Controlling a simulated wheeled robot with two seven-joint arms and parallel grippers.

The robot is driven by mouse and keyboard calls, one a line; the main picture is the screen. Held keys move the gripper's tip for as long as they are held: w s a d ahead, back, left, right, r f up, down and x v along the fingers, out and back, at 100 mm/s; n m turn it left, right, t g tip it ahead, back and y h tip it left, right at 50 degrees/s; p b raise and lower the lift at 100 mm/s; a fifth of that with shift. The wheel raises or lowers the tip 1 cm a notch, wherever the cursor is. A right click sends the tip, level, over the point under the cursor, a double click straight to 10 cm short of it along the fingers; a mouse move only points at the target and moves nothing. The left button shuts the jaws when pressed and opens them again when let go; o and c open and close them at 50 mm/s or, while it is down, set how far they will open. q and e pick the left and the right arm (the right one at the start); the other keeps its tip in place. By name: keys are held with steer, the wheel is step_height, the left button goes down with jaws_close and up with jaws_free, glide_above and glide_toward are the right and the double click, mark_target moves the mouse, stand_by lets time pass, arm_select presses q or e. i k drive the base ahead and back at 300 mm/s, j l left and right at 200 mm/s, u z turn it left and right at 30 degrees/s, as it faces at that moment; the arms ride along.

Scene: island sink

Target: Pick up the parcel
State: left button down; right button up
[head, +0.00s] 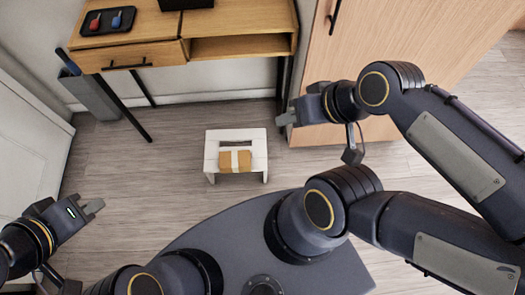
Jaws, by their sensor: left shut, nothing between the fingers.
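The parcel (226,162) is a small brown box with a pale strip down its middle. It is at the small white stool (212,150) on the floor, near the middle of the head view; I cannot tell exactly how it rests there. My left gripper (95,207) is shut and empty, low over the floor to the left of the stool and well apart from the parcel. My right gripper (284,119) is above and to the right of the stool, in front of the wooden cabinet, and does not touch the parcel. Its finger opening is unclear.
A wooden desk (240,22) with a drawer stands at the back, holding a black tray (108,20) with red and blue items. A grey bin (92,97) stands by its left leg. A tall wooden cabinet (390,40) is at the right. Floor around the stool is clear.

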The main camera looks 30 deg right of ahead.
mark_target(233, 162)
steer(key=k+l+z, duration=0.25)
steer(key=i+j+z, duration=0.15)
steer(key=j, duration=0.25)
steer(key=i+j+z, duration=0.1)
steer(key=j, duration=0.3)
steer(key=i+j+z, duration=0.15)
steer(key=j, duration=0.25)
steer(key=i+j+z, duration=0.1)
steer(key=j, duration=0.35)
steer(key=i+j+z, duration=0.15)
steer(key=j, duration=0.3)
steer(key=i, duration=0.1)
